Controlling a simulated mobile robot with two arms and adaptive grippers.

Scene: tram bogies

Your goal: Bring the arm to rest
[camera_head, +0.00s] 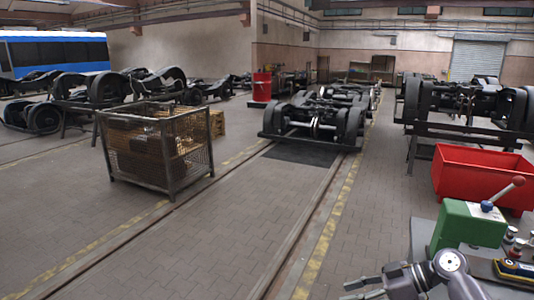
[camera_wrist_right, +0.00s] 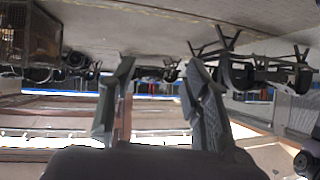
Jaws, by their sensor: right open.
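My right gripper (camera_head: 362,288) shows at the bottom of the head view, low at the right, beside the grey workbench. Its fingers are apart and nothing is between them. In the right wrist view the two fingers (camera_wrist_right: 160,105) stand spread, with only the distant hall behind them. That wrist picture looks upside down, with the floor at the top. Part of my right arm (camera_head: 450,265) shows in front of the bench. My left gripper is in neither view.
A green box with a red-knobbed lever (camera_head: 468,225) stands on the grey bench (camera_head: 424,236). A red bin (camera_head: 480,175) is behind it. A wire mesh crate (camera_head: 158,150) stands at left. Tram bogies (camera_head: 315,120) stand farther back. The paved floor (camera_head: 200,240) ahead is clear.

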